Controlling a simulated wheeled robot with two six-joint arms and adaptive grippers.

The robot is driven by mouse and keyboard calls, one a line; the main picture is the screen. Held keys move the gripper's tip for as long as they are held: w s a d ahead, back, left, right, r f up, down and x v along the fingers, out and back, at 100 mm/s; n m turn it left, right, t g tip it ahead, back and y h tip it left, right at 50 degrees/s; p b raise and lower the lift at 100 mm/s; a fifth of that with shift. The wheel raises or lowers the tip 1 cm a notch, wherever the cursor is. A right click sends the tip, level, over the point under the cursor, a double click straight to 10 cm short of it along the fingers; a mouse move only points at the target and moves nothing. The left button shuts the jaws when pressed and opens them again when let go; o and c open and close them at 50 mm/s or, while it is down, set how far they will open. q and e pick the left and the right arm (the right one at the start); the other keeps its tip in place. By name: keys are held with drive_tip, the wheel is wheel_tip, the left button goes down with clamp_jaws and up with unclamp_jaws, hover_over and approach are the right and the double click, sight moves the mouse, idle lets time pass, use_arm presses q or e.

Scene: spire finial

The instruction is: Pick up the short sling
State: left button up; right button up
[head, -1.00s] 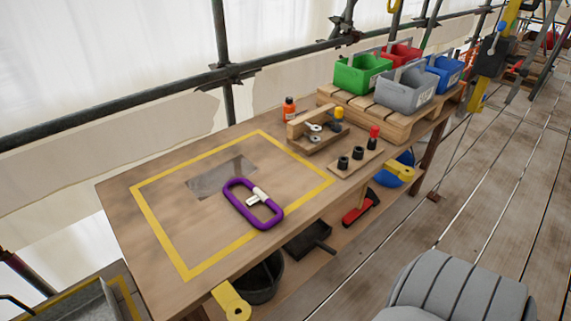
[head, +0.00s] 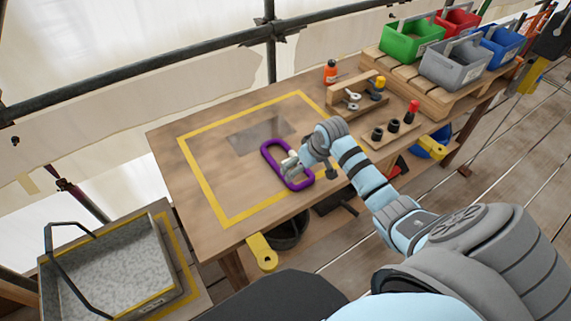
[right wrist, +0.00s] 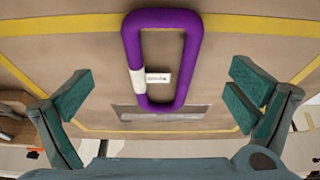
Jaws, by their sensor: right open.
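The short sling is a purple closed loop (head: 270,152) with a white sleeve and label, lying on the wooden table inside the yellow outline. In the right wrist view the sling (right wrist: 186,64) lies ahead between the fingers, with its label flat on the table inside the loop. My right gripper (right wrist: 160,92) is open and empty, with teal finger pads on either side of the sling and apart from it. In the head view my right gripper (head: 291,165) is over the sling and hides part of it. My left gripper is not in view.
A wooden holder (head: 352,92) and a block with black knobs (head: 393,130) stand right of the outline, near an orange bottle (head: 330,72). Coloured bins (head: 413,40) stand on a pallet at the back right. A grey tray (head: 115,270) is at lower left.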

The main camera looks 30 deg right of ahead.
sight(297, 178)
drive_tip(key=x, duration=0.2)
drive_tip(key=b+x, duration=0.1)
drive_tip(key=x, duration=0.3)
drive_tip(key=shift+s+a+f+b, duration=0.15)
drive_tip(key=shift+s+f+b, duration=0.1)
drive_tip(key=shift+b, duration=0.15)
drive_tip(key=shift+r, duration=0.1)
drive_tip(key=c, duration=1.9)
